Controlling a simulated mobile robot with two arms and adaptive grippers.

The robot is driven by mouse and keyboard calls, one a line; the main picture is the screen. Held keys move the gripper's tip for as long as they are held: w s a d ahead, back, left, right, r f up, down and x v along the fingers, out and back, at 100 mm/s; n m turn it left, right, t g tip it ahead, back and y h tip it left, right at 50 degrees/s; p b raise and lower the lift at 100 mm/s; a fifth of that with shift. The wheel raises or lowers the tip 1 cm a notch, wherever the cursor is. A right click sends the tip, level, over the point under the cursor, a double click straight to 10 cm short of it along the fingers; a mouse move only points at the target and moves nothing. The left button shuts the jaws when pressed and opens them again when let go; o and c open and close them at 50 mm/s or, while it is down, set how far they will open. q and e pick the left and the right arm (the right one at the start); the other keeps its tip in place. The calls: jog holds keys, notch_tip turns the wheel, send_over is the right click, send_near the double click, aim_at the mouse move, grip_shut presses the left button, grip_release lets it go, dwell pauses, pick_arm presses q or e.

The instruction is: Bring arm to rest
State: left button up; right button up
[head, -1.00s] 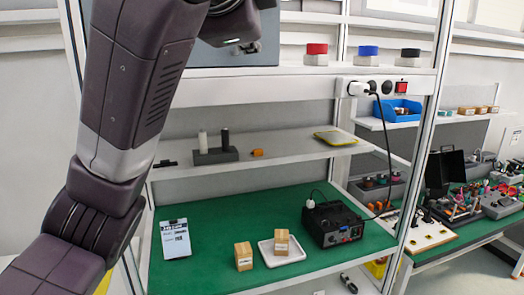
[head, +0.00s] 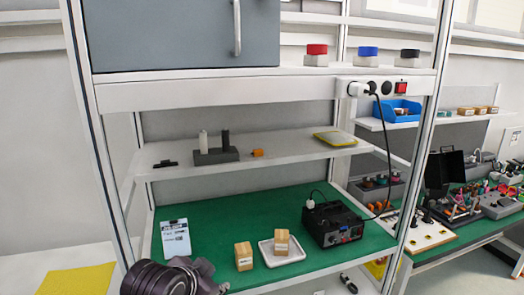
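My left arm (head: 165,279) shows only at the bottom edge, left of centre, as dark rounded parts in front of the workbench. The frame cuts it off, and its fingers do not show clearly, so I cannot tell whether that gripper is open or shut. My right arm and gripper are not in view.
The green bench (head: 225,215) holds two wooden blocks, one on a white tray (head: 268,260), a black power unit (head: 335,222) and a paper sheet (head: 175,238). A shelf (head: 290,150) and grey cabinet (head: 180,35) are above. A yellow sheet (head: 80,281) lies lower left.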

pick_arm(q)
jog(key=s+a+f+n+g+y, duration=0.1)
jog(key=s+a+f+n+g, duration=0.3)
jog(key=s+f, duration=0.9)
jog(key=s+a+f+n+g+y, duration=0.15)
jog(key=s+a+f, duration=0.65)
jog(key=s, duration=0.9)
notch_tip(320, 180, down, 34)
jog(key=s+d+g+b, duration=0.1)
jog(key=s+d+b, duration=0.15)
jog(key=b, duration=0.35)
jog(key=s+a+f+g+b, duration=0.1)
jog(key=s+a+f+b, duration=0.2)
jog(key=s+f, duration=1.3)
notch_tip(320, 180, down, 4)
jog(key=shift+s+r+b, duration=0.15)
jog(key=shift+r+b, duration=0.1)
jog(key=shift+b, duration=0.3)
jog(key=shift+n+g+h, duration=0.25)
